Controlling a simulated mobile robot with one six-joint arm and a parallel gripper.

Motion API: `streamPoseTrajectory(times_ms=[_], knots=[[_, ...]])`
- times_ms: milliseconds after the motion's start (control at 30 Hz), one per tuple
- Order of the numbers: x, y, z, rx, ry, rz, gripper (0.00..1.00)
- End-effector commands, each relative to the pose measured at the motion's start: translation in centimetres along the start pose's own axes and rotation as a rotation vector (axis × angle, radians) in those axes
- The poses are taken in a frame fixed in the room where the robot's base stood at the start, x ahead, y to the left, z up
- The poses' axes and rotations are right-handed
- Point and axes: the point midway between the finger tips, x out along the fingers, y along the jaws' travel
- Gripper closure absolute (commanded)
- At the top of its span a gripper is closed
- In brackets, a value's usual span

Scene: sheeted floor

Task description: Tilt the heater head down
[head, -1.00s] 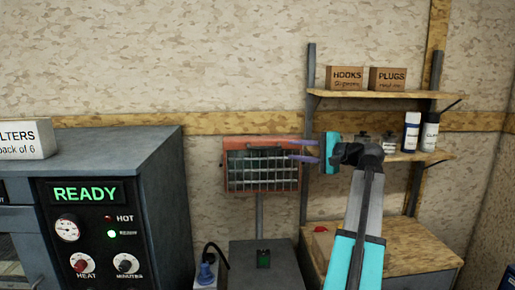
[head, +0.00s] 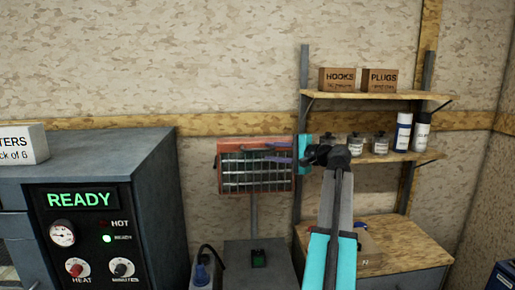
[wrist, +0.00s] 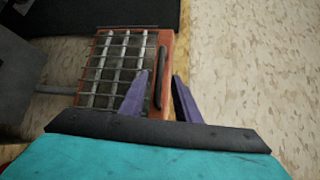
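The heater head (head: 222,184) is an orange box with a wire grille, on a grey post (head: 254,213). Its grille faces the room; its exact tilt is hard to judge. In the wrist view the heater head (wrist: 167,50) shows a dark bar handle (wrist: 161,78) along one orange edge. My gripper (head: 275,153) is at the heater's upper right, its purple fingers in front of the top edge. In the wrist view my gripper (wrist: 160,88) is open, with one fingertip over the grille and the other beyond the orange edge. The handle lies between them; contact cannot be told.
A grey oven (head: 130,200) reading READY stands at the left. Wall shelves (head: 375,95) with boxes and bottles are at the right, behind my arm. A wooden-topped cabinet (head: 400,240) stands below them. A grey box (head: 262,275) stands under the heater.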

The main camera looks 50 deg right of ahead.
Motion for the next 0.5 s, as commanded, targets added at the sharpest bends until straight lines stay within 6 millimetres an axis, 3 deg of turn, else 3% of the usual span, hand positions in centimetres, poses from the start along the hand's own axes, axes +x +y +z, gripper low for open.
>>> streamPoseTrajectory(times_ms=[300,500], knots=[[4.6,-0.3,0.1,0.0,-0.001,0.001,0.71],[6.4,-0.1,0.1,0.0,-0.001,0.001,0.71]])
